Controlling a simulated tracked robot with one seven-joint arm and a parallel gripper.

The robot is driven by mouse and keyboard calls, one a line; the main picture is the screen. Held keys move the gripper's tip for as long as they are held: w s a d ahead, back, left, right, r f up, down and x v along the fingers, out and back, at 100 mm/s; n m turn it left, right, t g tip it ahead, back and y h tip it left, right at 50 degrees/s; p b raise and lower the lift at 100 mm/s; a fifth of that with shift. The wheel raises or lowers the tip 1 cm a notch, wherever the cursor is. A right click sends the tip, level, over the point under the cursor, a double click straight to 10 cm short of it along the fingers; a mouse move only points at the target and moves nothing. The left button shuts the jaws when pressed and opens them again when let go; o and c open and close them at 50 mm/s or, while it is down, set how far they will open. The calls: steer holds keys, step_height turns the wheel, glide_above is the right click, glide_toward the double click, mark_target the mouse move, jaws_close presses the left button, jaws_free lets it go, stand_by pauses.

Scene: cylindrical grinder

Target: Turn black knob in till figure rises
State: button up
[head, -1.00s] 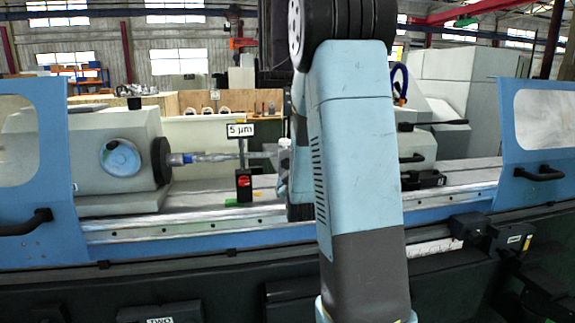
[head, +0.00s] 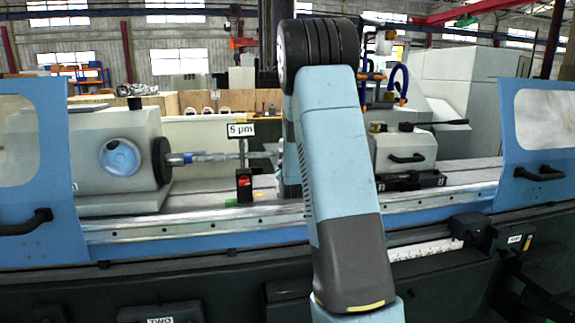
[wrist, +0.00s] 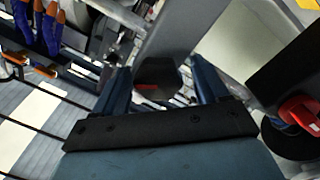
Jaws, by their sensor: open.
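My gripper (wrist: 163,84) is open in the wrist view, its two blue-grey fingers apart. A dark, rounded block (wrist: 158,72) with a small red mark shows between the fingers, at the end of a grey bar. I cannot tell whether it is the black knob, or whether the fingers touch it. In the head view my own arm hides the gripper. A white sign reading "5 µm" (head: 240,130) stands above a small black block with a red face (head: 244,183), left of my arm.
A red knob (wrist: 301,112) on a black part lies to the right in the wrist view. Blue hoses with orange ends (wrist: 48,25) are at upper left. In the head view, the grey headstock (head: 120,150) is left and a grey housing (head: 404,150) is right of my arm.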

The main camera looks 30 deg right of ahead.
steer(key=shift+c, duration=0.3)
steer(key=c, duration=0.9)
steer(key=shift+d, duration=0.3)
steer(key=shift+c, duration=0.5)
steer(key=shift+a, duration=0.3)
steer(key=shift+w+a+m, duration=0.1)
steer(key=shift+m, duration=0.2)
steer(key=shift+r+m, duration=0.1)
steer(key=shift+m, duration=0.2)
steer(key=shift+r+m, duration=0.1)
steer(key=shift+m, duration=2.7)
